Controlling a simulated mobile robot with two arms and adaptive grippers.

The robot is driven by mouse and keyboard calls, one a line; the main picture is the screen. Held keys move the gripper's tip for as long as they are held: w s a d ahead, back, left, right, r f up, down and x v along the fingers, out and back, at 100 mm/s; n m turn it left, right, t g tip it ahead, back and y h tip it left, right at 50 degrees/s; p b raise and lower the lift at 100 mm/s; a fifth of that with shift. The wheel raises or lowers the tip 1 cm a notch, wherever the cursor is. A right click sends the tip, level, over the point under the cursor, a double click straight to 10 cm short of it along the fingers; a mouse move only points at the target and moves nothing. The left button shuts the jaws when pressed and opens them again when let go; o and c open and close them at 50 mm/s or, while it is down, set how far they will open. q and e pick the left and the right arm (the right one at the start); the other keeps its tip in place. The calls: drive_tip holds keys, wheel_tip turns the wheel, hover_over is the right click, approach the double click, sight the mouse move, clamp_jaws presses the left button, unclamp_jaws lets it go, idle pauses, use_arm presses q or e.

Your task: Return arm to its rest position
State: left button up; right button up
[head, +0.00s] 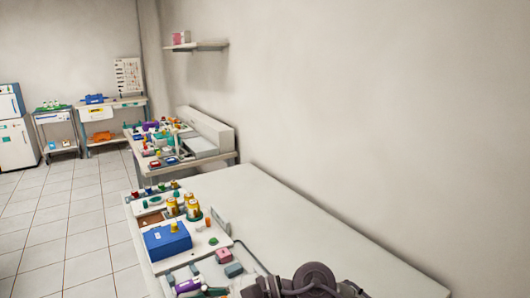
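Neither of my grippers shows in the head view. A dark, rounded, jointed arm part (312,281) that looks like one of mine comes in at the bottom edge, right of the middle. It is over the near end of the long pale table (290,218). The picture edge cuts it off, and no fingers can be made out on it. I cannot tell from this view which arm it belongs to.
A blue box (167,242), yellow-capped bottles (193,209) and small dental items stand along the table's left side. Its right part is bare up to the wall. A cluttered second table (222,160) stands behind. Tiled floor (85,235) is clear on the left.

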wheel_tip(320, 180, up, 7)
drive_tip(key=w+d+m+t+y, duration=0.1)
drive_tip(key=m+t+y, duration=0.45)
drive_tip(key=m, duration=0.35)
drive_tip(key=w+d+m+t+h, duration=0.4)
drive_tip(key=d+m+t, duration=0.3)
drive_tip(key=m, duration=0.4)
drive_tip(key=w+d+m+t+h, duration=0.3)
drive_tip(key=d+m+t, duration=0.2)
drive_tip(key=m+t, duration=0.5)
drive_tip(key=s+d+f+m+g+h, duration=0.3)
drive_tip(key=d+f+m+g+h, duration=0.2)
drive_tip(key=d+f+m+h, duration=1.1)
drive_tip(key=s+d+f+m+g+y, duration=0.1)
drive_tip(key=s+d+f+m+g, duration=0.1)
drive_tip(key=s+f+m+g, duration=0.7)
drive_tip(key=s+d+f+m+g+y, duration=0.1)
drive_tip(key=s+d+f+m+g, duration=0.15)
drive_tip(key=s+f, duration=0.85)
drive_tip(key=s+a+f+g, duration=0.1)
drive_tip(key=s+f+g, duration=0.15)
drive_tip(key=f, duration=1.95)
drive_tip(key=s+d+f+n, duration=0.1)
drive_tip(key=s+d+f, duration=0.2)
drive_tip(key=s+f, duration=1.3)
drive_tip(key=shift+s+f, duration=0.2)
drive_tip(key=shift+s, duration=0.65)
